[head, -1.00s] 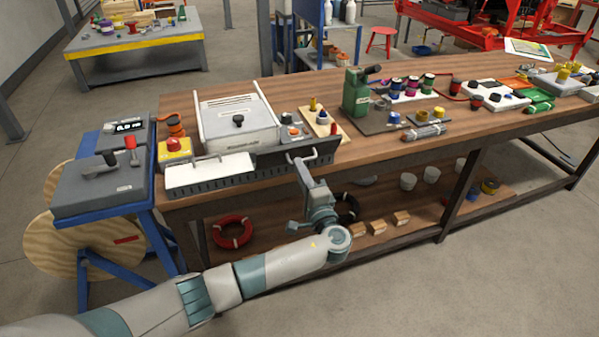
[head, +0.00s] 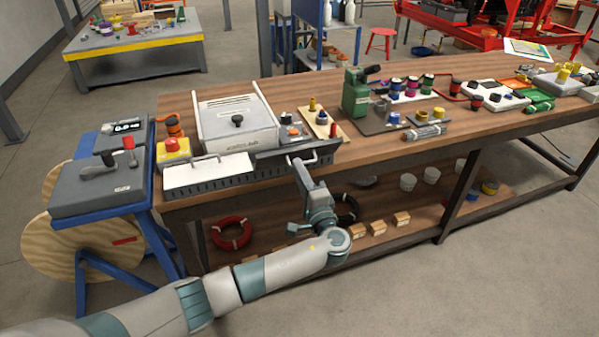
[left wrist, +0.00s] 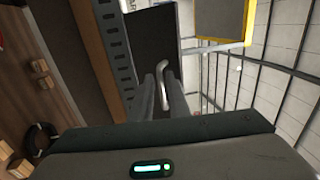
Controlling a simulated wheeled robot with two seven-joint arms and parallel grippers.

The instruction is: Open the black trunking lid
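The black trunking lid (head: 270,158) is the dark panel on the right part of the slotted trunking along the bench's front edge. In the left wrist view the lid (left wrist: 150,40) is a plain dark panel beside the slotted side wall (left wrist: 116,50). Its pale bar handle (left wrist: 163,82) lies between the two fingers of my left gripper (left wrist: 162,95). The fingers are close in on it and look shut on it. In the head view my left gripper (head: 302,166) is at the lid's front. I cannot tell how far the lid is tilted. My right gripper is not in view.
A white lid (head: 205,178) with its own handle covers the trunking's left part. A green device (head: 356,95) stands farther right. Bench legs and a lower shelf lie below.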

